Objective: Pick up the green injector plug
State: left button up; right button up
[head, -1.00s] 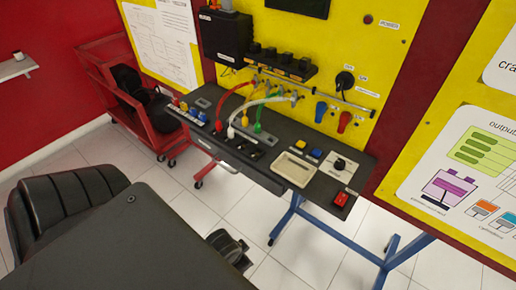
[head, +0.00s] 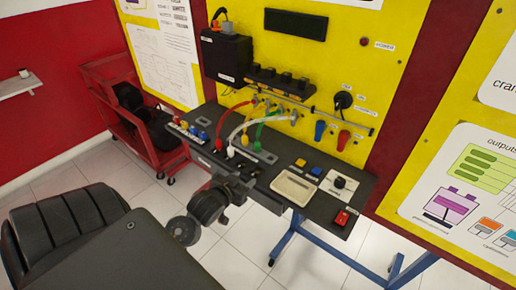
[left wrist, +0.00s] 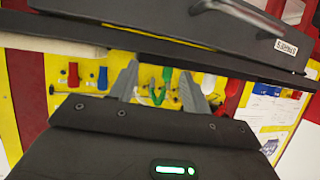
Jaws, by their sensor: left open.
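My right gripper is in neither view.
The desk's front face (left wrist: 180,38) with a handle lies close to the left gripper. A beige tray (head: 294,188), a red switch (head: 342,217) and blue and yellow buttons sit to the right. The red cable (head: 219,140) and white plug (head: 231,152) stand close to the green plug.

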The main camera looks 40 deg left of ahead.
pick_arm(q)
jog(key=t+y, duration=0.1)
jog(key=t, duration=0.1)
send_near(256, 146)
jog(key=w, duration=0.1)
jog(key=w+a+p, duration=0.1)
jog(key=w, duration=0.1)
jog(key=shift+w+f+n, duration=0.2)
jog(key=shift+f+n, duration=0.05)
jog(key=shift+n, duration=0.15)
jog(key=shift+w, duration=0.25)
jog(key=p+x, duration=0.1)
jog(key=x, duration=0.1)
jog(key=p+x, duration=0.1)
jog(key=x, duration=0.2)
jog(key=shift+f, duration=0.2)
jog(key=shift+d, duration=0.1)
grip_shut()
